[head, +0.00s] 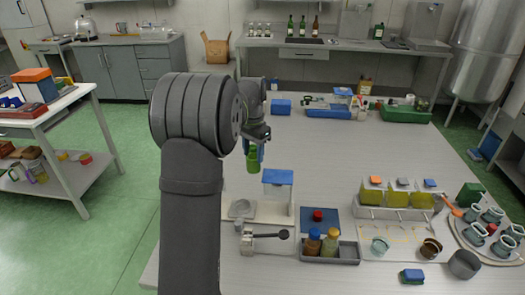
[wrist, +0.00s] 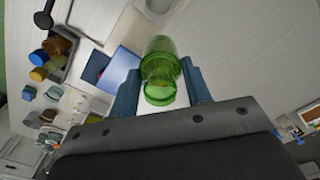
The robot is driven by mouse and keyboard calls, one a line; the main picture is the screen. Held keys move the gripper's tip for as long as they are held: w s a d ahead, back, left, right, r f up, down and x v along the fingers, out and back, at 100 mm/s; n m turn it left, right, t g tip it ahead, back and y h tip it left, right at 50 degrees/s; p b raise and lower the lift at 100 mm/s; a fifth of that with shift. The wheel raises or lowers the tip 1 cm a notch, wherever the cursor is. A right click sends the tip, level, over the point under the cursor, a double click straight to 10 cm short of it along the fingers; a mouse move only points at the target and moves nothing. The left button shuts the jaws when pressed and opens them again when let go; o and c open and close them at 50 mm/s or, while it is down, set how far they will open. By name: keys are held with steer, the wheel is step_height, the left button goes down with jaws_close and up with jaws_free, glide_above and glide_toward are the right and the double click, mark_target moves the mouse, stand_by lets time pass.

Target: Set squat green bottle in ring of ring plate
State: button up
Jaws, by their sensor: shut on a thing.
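The squat green bottle (head: 253,159) hangs below my gripper (head: 256,146) above the table in the head view. In the wrist view, my gripper (wrist: 162,88) has its two blue fingers on either side of the green bottle (wrist: 160,68), shut on it. A small pale plate with a round ring-like shape (head: 242,208) lies on the table below the bottle and slightly left of it; I take it to be the ring plate. A similar pale plate (wrist: 157,8) shows at the top edge of the wrist view, apart from the bottle. Its ring detail is too small to make out.
A blue-topped white stand (head: 278,178) rises close to the right of the pale plate. A blue square mat (head: 318,222) with a red object and a grey tray (head: 340,252) with small bottles lie nearby. The table's middle, right of the bottle, is clear.

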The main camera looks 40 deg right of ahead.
steer(key=a+f+n, duration=0.4)
steer(key=a+f, duration=0.1)
steer(key=f, duration=0.7)
steer(key=shift+w+f, duration=0.2)
steer(key=shift+w, duration=0.05)
steer(key=shift+f, duration=0.55)
stand_by(1.2)
steer(key=shift+f, duration=0.6)
steer(key=shift+f, duration=0.45)
stand_by(0.3)
steer(key=o, duration=1.1)
